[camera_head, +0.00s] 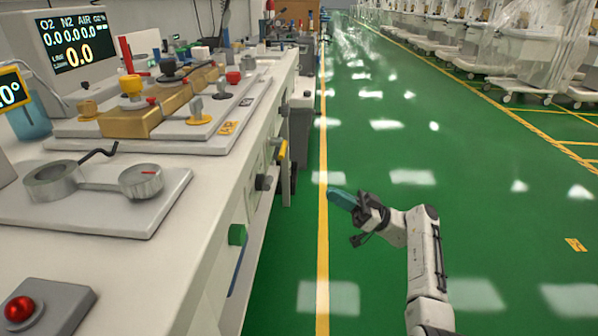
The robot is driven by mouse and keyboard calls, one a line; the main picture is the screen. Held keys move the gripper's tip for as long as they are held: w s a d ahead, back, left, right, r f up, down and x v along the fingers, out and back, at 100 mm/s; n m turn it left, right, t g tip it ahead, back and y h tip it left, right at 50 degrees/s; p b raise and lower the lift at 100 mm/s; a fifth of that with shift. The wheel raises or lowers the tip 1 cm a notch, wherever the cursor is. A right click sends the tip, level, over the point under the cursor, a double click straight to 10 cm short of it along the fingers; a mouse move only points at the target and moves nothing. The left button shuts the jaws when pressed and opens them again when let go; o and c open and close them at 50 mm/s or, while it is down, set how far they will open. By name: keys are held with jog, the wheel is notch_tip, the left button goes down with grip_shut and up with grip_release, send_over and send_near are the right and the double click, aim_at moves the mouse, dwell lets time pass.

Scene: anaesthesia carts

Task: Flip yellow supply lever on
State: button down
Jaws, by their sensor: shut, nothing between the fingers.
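A yellow lever (282,150) sticks out from the front side of the white bench, beside a dark knob (263,183). It slants, and its on or off marking is too small to read. My gripper (344,202), dark with a teal end part, is over the green floor to the right of the bench. It is shut and empty, apart from the lever, lower in the picture and to its right.
The white bench (110,262) fills the left side, with a display (75,52), brass block (140,118) and red button (18,309) on top. A green knob (237,235) juts from its front.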

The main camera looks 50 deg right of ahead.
jog(key=shift+d+r+t, duration=0.15)
jog(key=shift+d+t, duration=0.1)
jog(key=shift+d, duration=0.35)
jog(key=shift+d+r+t, duration=0.15)
jog(key=shift+d+t, duration=0.1)
jog(key=shift+d, duration=0.35)
jog(key=b+x, duration=0.1)
jog(key=x, duration=1.3)
jog(key=shift+b, duration=0.35)
jog(key=shift+s+a+r+m+t+h+p, duration=0.15)
jog(key=shift+m+t+h+p, duration=0.15)
jog(key=shift+m+p, duration=0.2)
jog(key=shift+w+r+m+t+h+p, duration=0.1)
jog(key=shift+r+m+t+h+p, duration=0.1)
jog(key=shift+m+h+p, duration=0.25)
notch_tip(320, 180, up, 6)
jog(key=w+d+m+g+h+p, duration=0.1)
jog(key=m+h+p, duration=1.1)
jog(key=m+p, duration=0.8)
jog(key=p, duration=0.3)
jog(key=shift+w+d+p, duration=0.15)
jog(key=shift+d+p, duration=0.2)
